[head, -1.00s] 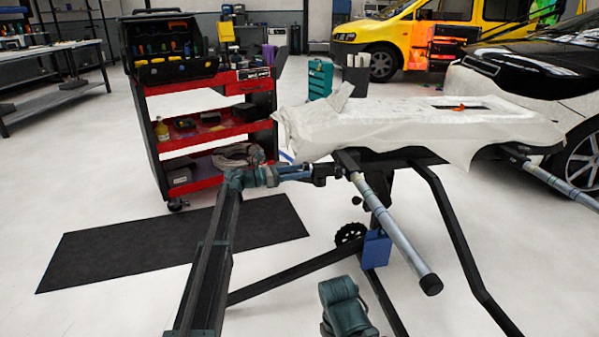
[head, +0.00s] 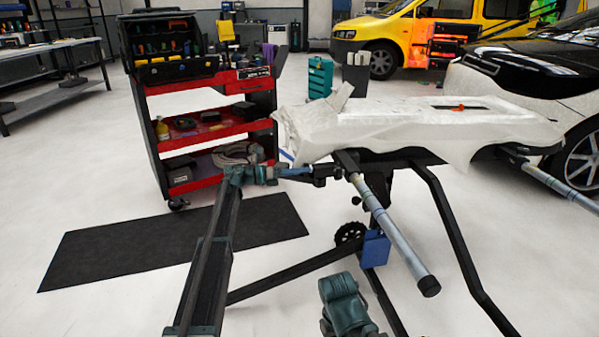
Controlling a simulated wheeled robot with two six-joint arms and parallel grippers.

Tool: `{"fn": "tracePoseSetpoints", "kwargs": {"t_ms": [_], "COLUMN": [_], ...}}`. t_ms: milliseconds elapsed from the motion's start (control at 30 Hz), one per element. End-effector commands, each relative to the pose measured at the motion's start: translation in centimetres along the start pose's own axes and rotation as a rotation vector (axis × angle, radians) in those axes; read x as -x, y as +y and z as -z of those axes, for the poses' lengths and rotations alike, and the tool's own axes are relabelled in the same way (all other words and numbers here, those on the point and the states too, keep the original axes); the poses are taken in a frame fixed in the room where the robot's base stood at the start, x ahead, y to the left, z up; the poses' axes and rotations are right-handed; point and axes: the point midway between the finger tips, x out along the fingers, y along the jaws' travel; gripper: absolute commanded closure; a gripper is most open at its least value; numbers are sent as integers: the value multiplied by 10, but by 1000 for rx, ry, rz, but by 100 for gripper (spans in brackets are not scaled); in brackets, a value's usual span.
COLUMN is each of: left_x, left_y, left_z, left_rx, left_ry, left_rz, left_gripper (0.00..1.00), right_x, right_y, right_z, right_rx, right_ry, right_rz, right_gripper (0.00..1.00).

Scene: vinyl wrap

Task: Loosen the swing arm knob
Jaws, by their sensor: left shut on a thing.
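A stand with dark metal legs (head: 455,235) carries a panel under a white sheet (head: 420,128). A silver tube (head: 392,235) with a black end cap sticks out from under the sheet toward me. My left arm reaches in from the lower left, and my left gripper (head: 328,172) is at the stand, just left of the tube's far end and below the sheet's edge. It is shut on a small dark part there, which looks like the swing arm knob; the fingers mostly hide it. My right gripper is out of view.
A red tool cart (head: 205,125) stands behind my left arm, with a black mat (head: 170,240) on the floor before it. A blue box (head: 376,249) hangs low on the stand near a black wheel (head: 350,233). A dark car (head: 530,70) stands at right.

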Motion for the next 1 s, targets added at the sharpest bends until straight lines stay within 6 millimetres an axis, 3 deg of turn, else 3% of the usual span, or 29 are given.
{"fn": "tracePoseSetpoints", "kwargs": {"t_ms": [467, 500, 533, 833, 1000], "left_x": [0, 0, 0, 1, 20], "left_y": [-1, -1, -1, 0, 0], "left_z": [1, 1, 1, 0, 0], "left_rx": [13, 13, 13, 12, 12], "left_ry": [3, 3, 3, 2, 0], "left_rz": [1, 1, 1, 0, -2], "left_gripper": [94, 31, 27, 27, 27], "right_x": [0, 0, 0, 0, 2], "right_y": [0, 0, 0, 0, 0], "right_z": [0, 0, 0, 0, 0], "right_rx": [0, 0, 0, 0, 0], "right_ry": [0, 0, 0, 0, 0], "right_rz": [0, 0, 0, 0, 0], "right_gripper": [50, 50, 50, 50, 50]}}
